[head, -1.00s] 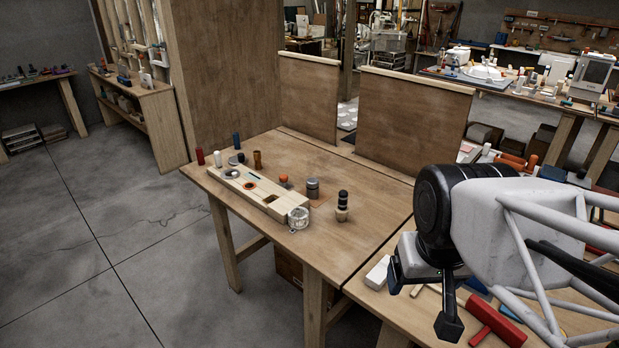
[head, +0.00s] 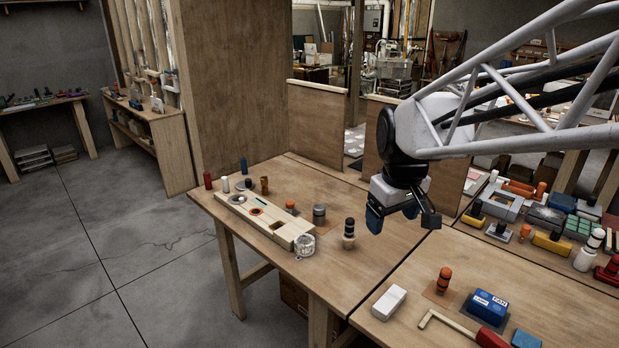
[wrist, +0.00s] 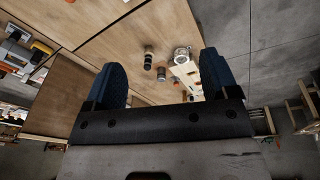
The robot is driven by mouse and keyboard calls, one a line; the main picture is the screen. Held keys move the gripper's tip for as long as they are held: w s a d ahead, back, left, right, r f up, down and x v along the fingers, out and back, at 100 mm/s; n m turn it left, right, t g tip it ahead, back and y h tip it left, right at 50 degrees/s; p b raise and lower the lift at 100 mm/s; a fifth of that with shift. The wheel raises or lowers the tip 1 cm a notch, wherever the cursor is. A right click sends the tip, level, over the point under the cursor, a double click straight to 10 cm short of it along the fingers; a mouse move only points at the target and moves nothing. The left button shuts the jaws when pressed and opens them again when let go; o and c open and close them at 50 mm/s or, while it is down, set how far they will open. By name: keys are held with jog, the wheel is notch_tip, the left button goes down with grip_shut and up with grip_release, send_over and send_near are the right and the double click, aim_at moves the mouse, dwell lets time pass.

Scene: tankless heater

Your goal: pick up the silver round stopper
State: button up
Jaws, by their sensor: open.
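A grey-silver round, squat piece (head: 319,213), the likeliest silver round stopper, stands on the wooden table just right of the long pale block. In the wrist view a small dark-topped round piece (wrist: 161,73) between the fingers looks like the same one. My gripper (head: 393,215) is open and empty, held above the table to the right of these pieces. Its two blue fingers also show in the wrist view (wrist: 160,62), apart with nothing between them.
A black-banded wooden stopper (head: 348,232) and a clear ribbed jar (head: 304,245) stand near the silver piece. The pale block (head: 265,216) has cut-outs. Red (head: 208,180) and blue (head: 244,165) cylinders stand beyond. A white box (head: 388,302) sits on the front table. Bare tabletop lies below my gripper.

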jog(key=w+a+f+n, duration=0.2)
jog(key=w+n, duration=0.2)
jog(key=w, duration=1.2)
jog(key=n+g, duration=0.2)
jog(key=n, duration=0.8)
send_over(319, 207)
jog(key=f, duration=2.3)
jog(key=shift+s+d, duration=0.2)
jog(key=shift+s, duration=0.15)
jog(key=shift+w+a+f, duration=0.15)
jog(key=shift+w+f, duration=0.2)
jog(key=shift+f, duration=0.15)
jog(key=shift+f, duration=1.25)
